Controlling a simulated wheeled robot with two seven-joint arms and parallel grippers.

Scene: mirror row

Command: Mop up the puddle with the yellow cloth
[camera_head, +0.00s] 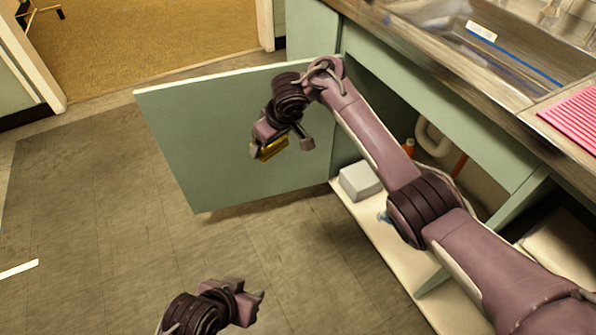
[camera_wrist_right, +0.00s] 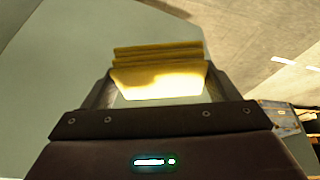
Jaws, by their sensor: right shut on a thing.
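My right gripper (camera_head: 284,147) is shut on the folded yellow cloth (camera_head: 272,149), held in the air in front of the open green cabinet door. In the right wrist view the cloth (camera_wrist_right: 158,70) is pinched between both fingers. My left gripper (camera_head: 250,299) is low at the bottom of the head view, over the floor; I cannot tell whether it is open. A small blue patch (camera_head: 383,216) shows on the cabinet floor beside my right arm, mostly hidden by it; I cannot tell whether it is the puddle. No other puddle is clear.
The green cabinet door (camera_head: 215,130) stands open. Inside the cabinet are a white box (camera_head: 360,182), a white drain pipe (camera_head: 432,140) and an orange-topped item (camera_head: 409,147). The counter edge (camera_head: 440,65) with a sink (camera_head: 510,40) overhangs it. The floor at left is clear.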

